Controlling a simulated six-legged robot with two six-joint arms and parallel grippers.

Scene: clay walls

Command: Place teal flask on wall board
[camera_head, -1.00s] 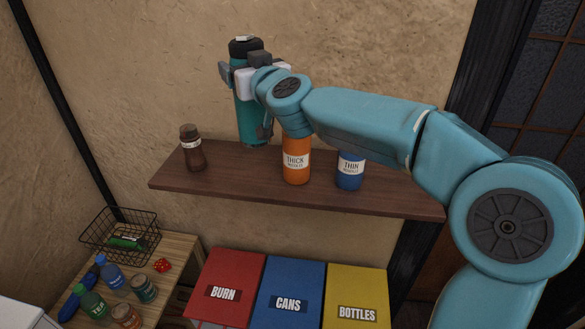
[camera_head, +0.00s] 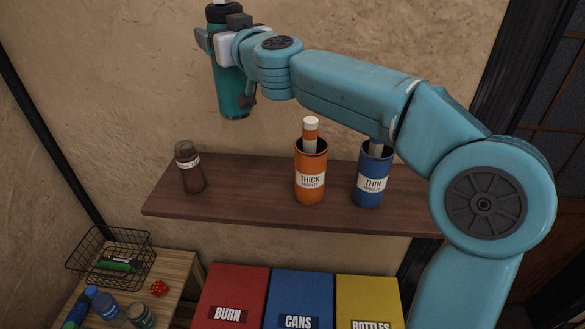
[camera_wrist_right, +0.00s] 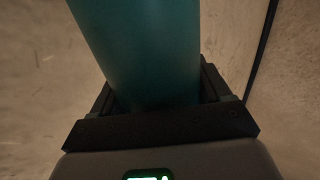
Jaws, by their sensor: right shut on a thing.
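The teal flask (camera_head: 233,95) with a dark cap is held upright in my right gripper (camera_head: 228,35), near the top of the head view. My right gripper is shut around the flask's upper part. In the right wrist view the flask (camera_wrist_right: 140,50) fills the space between the black fingers. The brown wall board (camera_head: 250,190) is below, and the flask's base shows above its back edge against the wall, apart from it in the picture. My left gripper is not in view.
On the board stand a brown bottle (camera_head: 190,167) at left, an orange THICK canister (camera_head: 310,172) and a blue THIN canister (camera_head: 372,178). Board space between bottle and orange canister is clear. Below are red (camera_head: 236,285), blue (camera_head: 300,287) and yellow (camera_head: 368,295) bins, and a wire basket (camera_head: 112,258).

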